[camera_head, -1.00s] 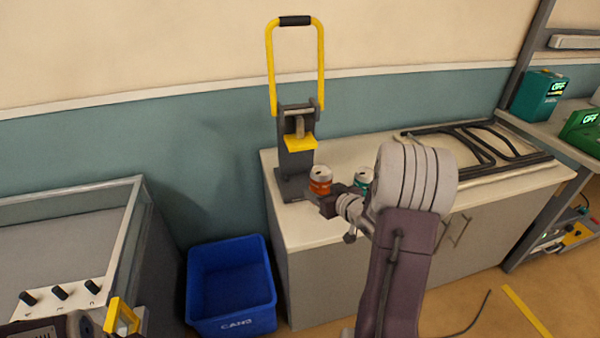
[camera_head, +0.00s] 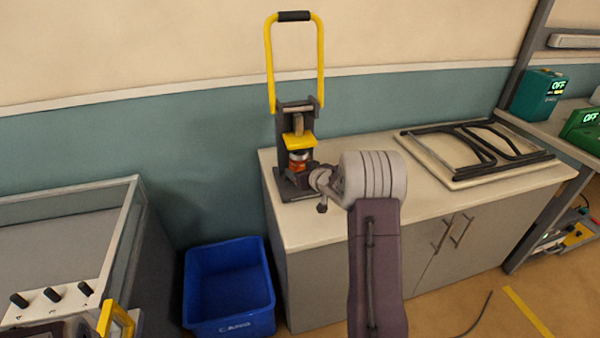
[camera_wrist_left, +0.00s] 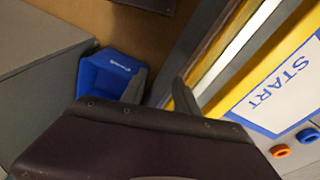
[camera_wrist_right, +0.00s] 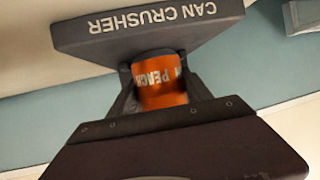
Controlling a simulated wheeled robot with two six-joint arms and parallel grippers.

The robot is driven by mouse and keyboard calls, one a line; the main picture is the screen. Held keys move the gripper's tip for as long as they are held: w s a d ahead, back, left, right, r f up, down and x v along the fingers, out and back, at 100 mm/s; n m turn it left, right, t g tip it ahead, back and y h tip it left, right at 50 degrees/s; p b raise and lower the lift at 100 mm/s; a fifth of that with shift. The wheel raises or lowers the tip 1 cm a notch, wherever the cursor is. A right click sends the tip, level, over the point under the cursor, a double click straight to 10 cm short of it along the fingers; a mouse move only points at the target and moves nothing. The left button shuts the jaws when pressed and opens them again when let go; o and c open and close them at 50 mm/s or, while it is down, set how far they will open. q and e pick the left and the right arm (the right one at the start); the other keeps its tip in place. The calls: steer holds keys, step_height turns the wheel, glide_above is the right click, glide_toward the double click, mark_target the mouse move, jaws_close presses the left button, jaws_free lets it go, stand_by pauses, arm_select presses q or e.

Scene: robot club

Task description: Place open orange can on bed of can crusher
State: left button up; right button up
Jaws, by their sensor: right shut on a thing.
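The orange can (camera_head: 298,165), marked PEACH in the right wrist view (camera_wrist_right: 160,82), is upright under the crusher's yellow press plate, over the bed. My right gripper (camera_head: 304,175) is shut on it, with a finger on each side in the right wrist view (camera_wrist_right: 160,90). The can crusher (camera_head: 297,115) stands on the counter with its yellow handle raised. Its dark base (camera_wrist_right: 200,22) is close to the can; I cannot tell whether they touch. My left gripper (camera_wrist_left: 162,90) is open and empty, its fingers apart in the left wrist view.
A blue bin (camera_head: 229,290) stands on the floor left of the white counter (camera_head: 400,205). A folded black frame (camera_head: 475,150) lies on the counter's right part. A glass-walled machine (camera_head: 70,240) is at left. My right arm hides part of the counter.

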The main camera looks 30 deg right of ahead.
steer(key=o, duration=1.3)
steer(key=shift+r, duration=0.1)
steer(key=shift+s+r, duration=0.2)
steer(key=shift+s, duration=0.2)
steer(key=p+v, duration=0.2)
steer(key=v, duration=0.9)
steer(key=shift+s+f, duration=0.1)
steer(key=shift+s, duration=0.05)
